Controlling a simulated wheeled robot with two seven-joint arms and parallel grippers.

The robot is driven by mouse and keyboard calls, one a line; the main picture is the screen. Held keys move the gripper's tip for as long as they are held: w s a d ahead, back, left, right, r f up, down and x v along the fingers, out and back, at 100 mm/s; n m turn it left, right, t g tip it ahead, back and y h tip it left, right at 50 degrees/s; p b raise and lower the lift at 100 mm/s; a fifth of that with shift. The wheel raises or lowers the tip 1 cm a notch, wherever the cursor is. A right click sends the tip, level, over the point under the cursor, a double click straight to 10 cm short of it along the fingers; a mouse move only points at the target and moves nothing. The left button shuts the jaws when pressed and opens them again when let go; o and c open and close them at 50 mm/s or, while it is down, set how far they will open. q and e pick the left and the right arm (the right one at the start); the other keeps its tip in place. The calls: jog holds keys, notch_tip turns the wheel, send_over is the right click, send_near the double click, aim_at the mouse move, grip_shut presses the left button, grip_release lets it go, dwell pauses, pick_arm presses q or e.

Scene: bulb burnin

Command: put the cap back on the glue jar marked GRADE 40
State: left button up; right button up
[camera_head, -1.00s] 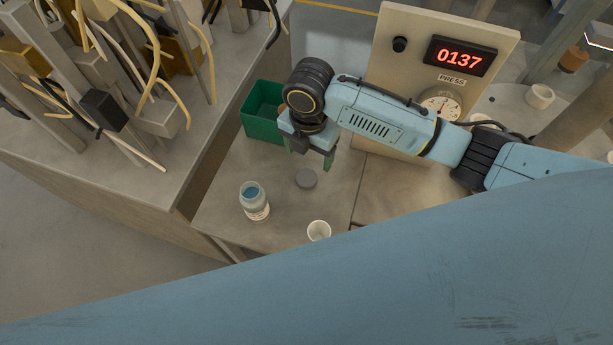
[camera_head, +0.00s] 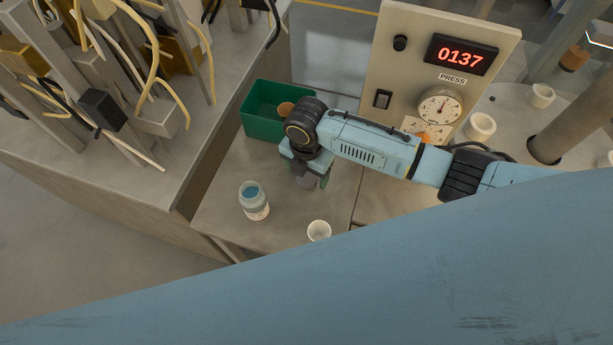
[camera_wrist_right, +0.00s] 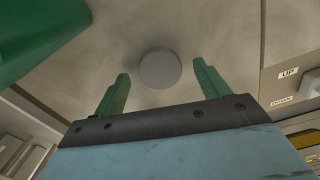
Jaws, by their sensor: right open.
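The open glue jar (camera_head: 254,202) stands upright on the bench in the head view, with blue showing in its mouth and a pale label too small to read. The round grey cap (camera_wrist_right: 160,69) lies flat on the bench in the right wrist view. In the head view the cap (camera_head: 308,182) is partly hidden by my right gripper (camera_head: 306,180), which is above it, to the right of the jar. The right wrist view shows the green fingers (camera_wrist_right: 160,88) open, one on each side of the cap, with nothing between them held. My left gripper is not in view.
A green bin (camera_head: 262,128) stands behind my right gripper, with an orange-brown item in it. A white cup (camera_head: 319,231) stands right of the jar. A panel (camera_head: 400,80) reading 0137 stands at the back. My blue body part covers the lower right.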

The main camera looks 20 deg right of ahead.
aim_at(307, 177)
jog(key=shift+f, duration=0.5)
jog(key=c, duration=1)
jog(key=shift+r, duration=0.15)
jog(key=shift+c, duration=0.2)
notch_tip(307, 177, up, 10)
jog(key=shift+p, duration=0.3)
